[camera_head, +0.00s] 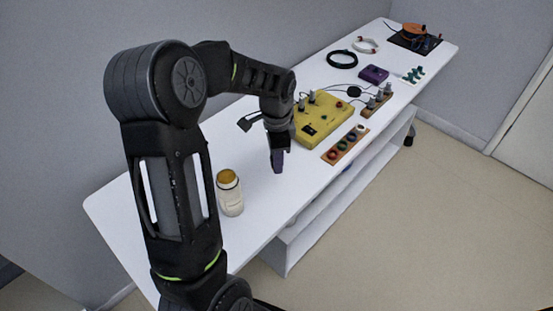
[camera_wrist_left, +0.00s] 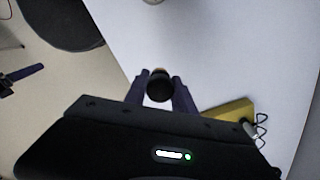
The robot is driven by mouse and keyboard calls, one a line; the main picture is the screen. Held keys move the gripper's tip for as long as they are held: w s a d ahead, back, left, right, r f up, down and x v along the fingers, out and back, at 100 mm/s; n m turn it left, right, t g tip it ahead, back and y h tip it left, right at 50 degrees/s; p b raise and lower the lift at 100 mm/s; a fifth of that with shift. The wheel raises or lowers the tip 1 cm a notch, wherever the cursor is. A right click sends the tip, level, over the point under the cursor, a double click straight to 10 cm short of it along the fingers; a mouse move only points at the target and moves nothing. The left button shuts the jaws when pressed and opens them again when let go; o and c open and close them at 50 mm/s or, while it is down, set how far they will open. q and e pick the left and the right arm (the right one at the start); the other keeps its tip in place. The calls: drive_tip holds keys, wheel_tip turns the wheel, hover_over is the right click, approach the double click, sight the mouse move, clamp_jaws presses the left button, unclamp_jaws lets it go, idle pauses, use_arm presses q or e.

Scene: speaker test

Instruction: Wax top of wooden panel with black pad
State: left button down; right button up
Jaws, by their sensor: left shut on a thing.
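My left gripper (camera_head: 277,160) hangs over the white table, between a pale jar and a yellow box. In the left wrist view its two purple fingers (camera_wrist_left: 159,90) are shut on a small, dark round thing (camera_wrist_left: 159,88) with a brownish edge. It could be the black pad, but I cannot tell for sure. In the head view the held thing is hidden by the fingers. I see no plain wooden panel; a narrow wooden strip (camera_head: 337,153) with coloured rings lies right of the gripper. A dark shape (camera_wrist_left: 22,77) over the floor may be my right gripper.
The pale jar (camera_head: 231,198) with an amber top stands near the gripper. The yellow box (camera_head: 322,119) with knobs lies behind it. A purple box (camera_head: 374,74), black ring (camera_head: 342,60) and black mat (camera_head: 414,42) are farther off. The near end of the table (camera_head: 265,210) is mostly clear.

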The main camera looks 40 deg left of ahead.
use_arm(q)
drive_tip(key=w+d+r+n, duration=0.1)
drive_tip(key=w+d+n, duration=0.2)
drive_tip(key=d, duration=0.6)
drive_tip(key=w+d+r+n, duration=0.2)
drive_tip(key=w+d+n, duration=0.2)
drive_tip(key=d, duration=0.5)
drive_tip(key=shift+w+r+n, duration=0.25)
drive_tip(key=shift+w+n, duration=0.05)
drive_tip(key=shift+n, duration=0.3)
drive_tip(key=shift+d, duration=0.1)
use_arm(e)
drive_tip(key=shift+c, duration=0.4)
